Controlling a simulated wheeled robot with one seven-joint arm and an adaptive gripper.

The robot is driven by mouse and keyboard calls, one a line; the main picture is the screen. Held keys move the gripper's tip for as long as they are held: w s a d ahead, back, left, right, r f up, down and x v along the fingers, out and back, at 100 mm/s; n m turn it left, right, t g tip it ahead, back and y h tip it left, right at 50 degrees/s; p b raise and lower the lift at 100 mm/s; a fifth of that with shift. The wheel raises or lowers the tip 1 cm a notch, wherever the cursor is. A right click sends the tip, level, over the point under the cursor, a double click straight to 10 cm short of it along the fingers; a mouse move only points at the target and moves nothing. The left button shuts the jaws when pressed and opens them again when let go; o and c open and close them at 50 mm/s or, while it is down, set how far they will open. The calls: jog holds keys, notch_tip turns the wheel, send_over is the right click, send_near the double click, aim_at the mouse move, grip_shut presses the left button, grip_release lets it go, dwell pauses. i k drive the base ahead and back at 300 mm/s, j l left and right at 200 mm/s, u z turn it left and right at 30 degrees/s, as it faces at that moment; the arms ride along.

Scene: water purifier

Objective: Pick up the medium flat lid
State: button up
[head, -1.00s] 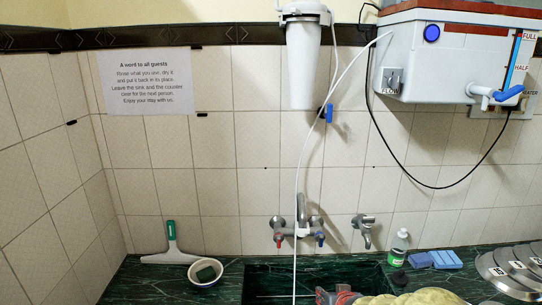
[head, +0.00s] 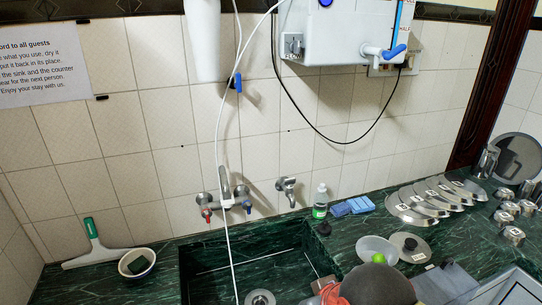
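Several flat metal lids (head: 424,206) with small white labels lie overlapping in a row on the green counter, right of the sink. They seem to get smaller from the near left end to the far right end. The labels are too small to read, so I cannot tell which is the medium one. A separate round lid with a dark knob (head: 411,251) lies nearer, beside a pale bowl (head: 374,249). My gripper is not clearly seen in the head view.
The sink (head: 205,262) is left of the lids, below wall taps (head: 226,200). Steel cups (head: 510,213) and a round steel plate (head: 516,158) are at right. Dark and red items crowd the bottom edge.

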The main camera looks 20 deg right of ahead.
aim_at(412, 249)
jog(key=z, duration=1.6)
